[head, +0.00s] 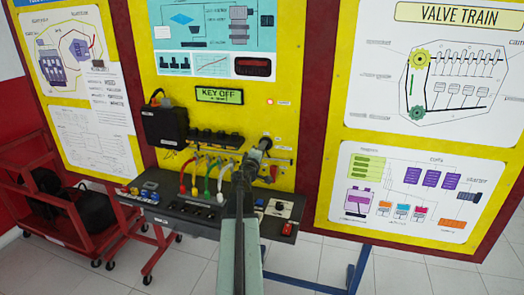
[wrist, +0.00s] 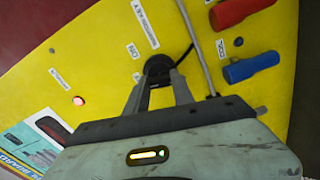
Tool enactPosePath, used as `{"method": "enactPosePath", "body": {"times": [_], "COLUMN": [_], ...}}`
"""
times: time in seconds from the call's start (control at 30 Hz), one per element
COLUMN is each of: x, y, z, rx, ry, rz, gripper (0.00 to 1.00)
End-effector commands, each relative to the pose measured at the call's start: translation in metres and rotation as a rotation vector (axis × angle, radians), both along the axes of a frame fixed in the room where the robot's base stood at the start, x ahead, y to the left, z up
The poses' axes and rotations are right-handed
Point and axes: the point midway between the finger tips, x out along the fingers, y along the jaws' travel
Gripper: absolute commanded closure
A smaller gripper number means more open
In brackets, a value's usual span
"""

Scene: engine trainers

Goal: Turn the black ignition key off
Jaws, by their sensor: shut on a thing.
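The black ignition key (wrist: 158,66) is on the yellow panel (wrist: 100,55), at the top centre of the wrist view. My gripper (wrist: 158,82) is shut on it, one finger on each side. In the head view my gripper (head: 262,147) is at the panel's lower right, and my arm hides most of the key there. A display (head: 219,95) on the panel reads "KEY OFF". The key's exact angle is hard to tell between the fingers.
A red handle (wrist: 238,10) and a blue handle (wrist: 250,68) stick out right of the key in the wrist view. A small red lamp (wrist: 78,101) is lit. A dark console shelf (head: 180,208) with coloured cables juts out below the panel. A red cart (head: 70,215) stands left.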

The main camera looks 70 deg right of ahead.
Motion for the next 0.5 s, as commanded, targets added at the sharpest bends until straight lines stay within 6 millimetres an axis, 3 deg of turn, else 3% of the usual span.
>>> {"method": "enactPosePath", "body": {"times": [0.5], "x": [-0.0013], "y": [0.0004], "z": [-0.0008], "rx": [-0.011], "ry": [0.215], "rz": [-0.003], "gripper": [1.0]}}
